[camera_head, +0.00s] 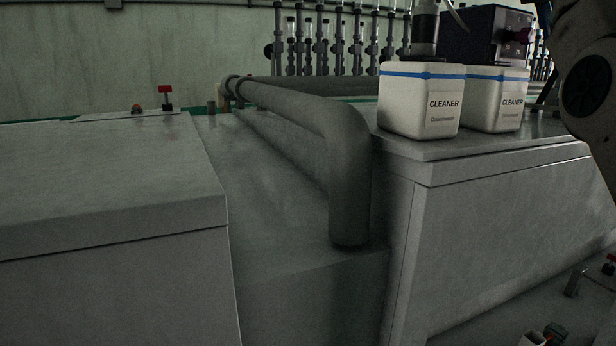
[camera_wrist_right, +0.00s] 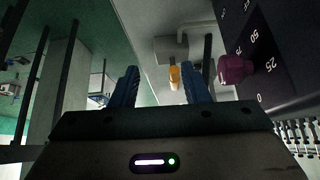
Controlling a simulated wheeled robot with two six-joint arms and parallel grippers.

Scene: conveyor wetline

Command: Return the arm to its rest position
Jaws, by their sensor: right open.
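My right arm (camera_head: 590,85) comes in at the upper right edge of the head view. Its gripper cannot be made out there. In the right wrist view my right gripper (camera_wrist_right: 162,82) shows two blue fingers standing apart, with no object held between them. A maroon knob (camera_wrist_right: 236,69) on a dark dial panel (camera_wrist_right: 268,55) with numbers is to the right of the fingers, apart from them. The dark box (camera_head: 484,33) with this knob (camera_head: 522,34) also shows in the head view. My left arm and gripper are not in view.
Two white containers (camera_head: 420,103) (camera_head: 495,100) labelled CLEANER stand on the right grey cabinet (camera_head: 500,158). A thick grey pipe (camera_head: 345,190) bends down between the cabinets. The left cabinet top (camera_head: 100,180) is mostly clear. A yellow part (camera_wrist_right: 174,77) shows beyond the fingers.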

